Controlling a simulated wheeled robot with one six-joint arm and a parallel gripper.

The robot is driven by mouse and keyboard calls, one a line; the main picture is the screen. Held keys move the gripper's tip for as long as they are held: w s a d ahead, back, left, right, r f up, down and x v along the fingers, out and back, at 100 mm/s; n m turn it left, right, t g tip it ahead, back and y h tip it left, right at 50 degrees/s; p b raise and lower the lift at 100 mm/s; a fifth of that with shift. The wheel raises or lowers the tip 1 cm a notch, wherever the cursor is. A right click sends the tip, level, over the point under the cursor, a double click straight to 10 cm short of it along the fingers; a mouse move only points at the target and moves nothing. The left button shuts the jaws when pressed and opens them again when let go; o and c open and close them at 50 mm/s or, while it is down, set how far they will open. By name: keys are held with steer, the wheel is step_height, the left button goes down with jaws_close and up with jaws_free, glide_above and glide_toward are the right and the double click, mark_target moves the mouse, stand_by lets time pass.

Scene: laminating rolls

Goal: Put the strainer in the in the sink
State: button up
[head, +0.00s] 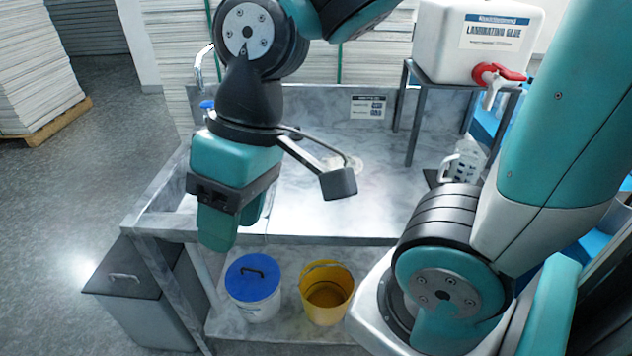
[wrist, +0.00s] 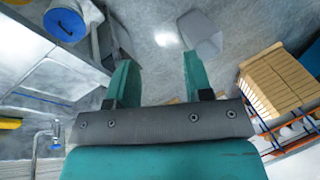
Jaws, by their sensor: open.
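My gripper (head: 218,228) hangs over the front left of the metal bench in the head view, pointing down. In the wrist view its two teal fingers (wrist: 157,78) are apart, with nothing between them. The sink (head: 178,203) is at the bench's left end, below the tap (head: 198,68); my arm hides much of it. A pale round thing (head: 347,163) lies on the bench top right of my wrist, partly behind my camera mount. It may be the strainer, but I cannot tell for sure.
A glue container (head: 490,40) with a red tap stands on a metal stand at the back right, a clear jug (head: 463,160) below it. A blue-lidded bucket (head: 253,285) and yellow bucket (head: 327,292) are on the lower shelf. The bench middle (head: 330,215) is clear.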

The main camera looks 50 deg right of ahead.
steer(key=w+d+f+m+t, duration=0.2)
steer(key=w+d+m, duration=1.1)
steer(key=d+m, duration=0.35)
steer(key=s+d+f+m+t+h, duration=0.1)
steer(key=s+d+f+m, duration=0.1)
steer(key=d+m, duration=0.85)
steer(key=s+d+f+m, duration=0.25)
steer(key=d+m, duration=0.35)
steer(key=d, duration=1)
steer(key=shift+a+p+x, duration=0.1)
steer(key=shift+p+x, duration=0.25)
steer(key=shift+x, duration=3.9)
steer(key=shift+a+p+x, duration=0.15)
steer(key=shift+p+x, duration=0.2)
steer(key=shift+x, duration=3.95)
steer(key=shift+d+r, duration=0.1)
jaws_close()
